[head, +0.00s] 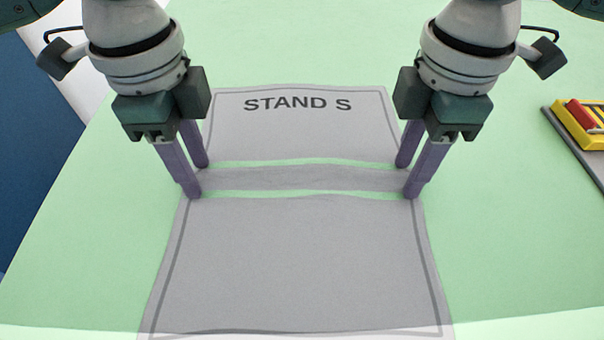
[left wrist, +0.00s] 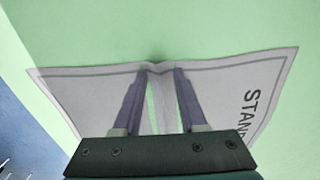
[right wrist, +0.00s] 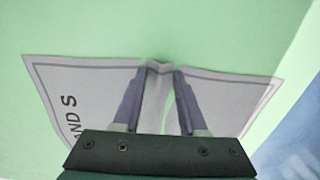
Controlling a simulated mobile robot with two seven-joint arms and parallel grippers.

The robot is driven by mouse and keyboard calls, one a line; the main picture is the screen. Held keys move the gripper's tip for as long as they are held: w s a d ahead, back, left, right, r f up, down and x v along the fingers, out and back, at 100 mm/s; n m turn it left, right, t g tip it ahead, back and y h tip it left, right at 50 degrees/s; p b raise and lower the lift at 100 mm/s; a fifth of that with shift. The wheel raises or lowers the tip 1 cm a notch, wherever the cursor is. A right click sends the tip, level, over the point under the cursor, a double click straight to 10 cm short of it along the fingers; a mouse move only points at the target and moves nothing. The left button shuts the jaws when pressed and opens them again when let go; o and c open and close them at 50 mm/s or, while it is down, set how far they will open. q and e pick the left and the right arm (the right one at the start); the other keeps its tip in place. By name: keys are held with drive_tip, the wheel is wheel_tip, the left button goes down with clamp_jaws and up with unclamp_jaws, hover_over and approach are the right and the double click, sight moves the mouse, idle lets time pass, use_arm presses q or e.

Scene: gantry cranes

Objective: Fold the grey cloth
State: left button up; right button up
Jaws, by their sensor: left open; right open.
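The grey cloth (head: 300,260) lies on the green table with its long side running away from me. Dark lettering "STAND S" is at its far end, and a dark border line runs near its edges. Across its middle a narrow grey strip (head: 305,178) shows between two green bands; I cannot tell whether the strip is raised. My left gripper (head: 198,178) is open, its fingers either side of the strip at the cloth's left edge. My right gripper (head: 407,179) is open likewise at the right edge. The cloth also shows between the fingers in the left wrist view (left wrist: 90,95) and right wrist view (right wrist: 90,90).
A yellow tray-like object (head: 585,128) with a red piece sits on a dark grey board at the far right. A blue surface (head: 35,150) lies beyond the table's left edge.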

use_arm(q)
drive_tip(key=c, duration=0.6)
use_arm(e)
drive_tip(key=c, duration=0.6)
use_arm(q)
drive_tip(key=shift+r, duration=0.1)
